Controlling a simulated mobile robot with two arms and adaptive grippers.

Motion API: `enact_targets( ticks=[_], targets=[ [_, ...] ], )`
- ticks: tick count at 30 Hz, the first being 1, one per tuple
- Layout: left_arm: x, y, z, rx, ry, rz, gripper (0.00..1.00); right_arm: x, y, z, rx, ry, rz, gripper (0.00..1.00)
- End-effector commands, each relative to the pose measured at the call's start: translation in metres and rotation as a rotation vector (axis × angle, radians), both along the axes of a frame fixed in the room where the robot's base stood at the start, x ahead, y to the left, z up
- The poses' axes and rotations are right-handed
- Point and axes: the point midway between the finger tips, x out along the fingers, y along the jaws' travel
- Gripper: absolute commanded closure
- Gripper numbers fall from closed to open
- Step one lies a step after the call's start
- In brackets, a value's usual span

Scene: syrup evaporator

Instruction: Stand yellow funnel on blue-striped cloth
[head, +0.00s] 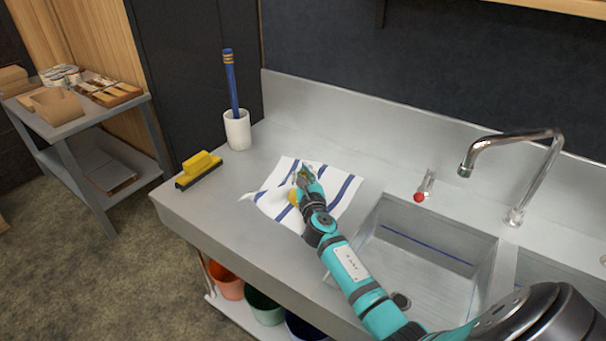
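The blue-striped cloth (343,190) lies spread and slightly rumpled on the steel counter, left of the sink. A small yellow thing, probably the yellow funnel (293,197), shows at the left side of my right gripper, over the cloth. Most of it is hidden by my wrist, so its pose and whether it touches the cloth are unclear. My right gripper (303,173) is over the cloth; its fingers are small and I cannot tell whether they are open or shut. My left gripper is not in view.
A yellow-topped brush (200,167) lies at the counter's left end. Behind it stands a white cup (237,131) with a blue stick-like tool (231,85). The sink (430,250), red-tipped tap (424,190) and curved faucet (513,136) are right. Buckets (226,281) stand below.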

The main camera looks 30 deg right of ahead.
Motion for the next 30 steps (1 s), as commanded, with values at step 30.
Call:
enact_targets(
  ticks=[30],
  targets=[
    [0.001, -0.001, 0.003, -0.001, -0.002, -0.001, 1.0, 0.0, 0.0, 0.002, 0.001, 0.0, -0.001, 0.69]
  ],
)
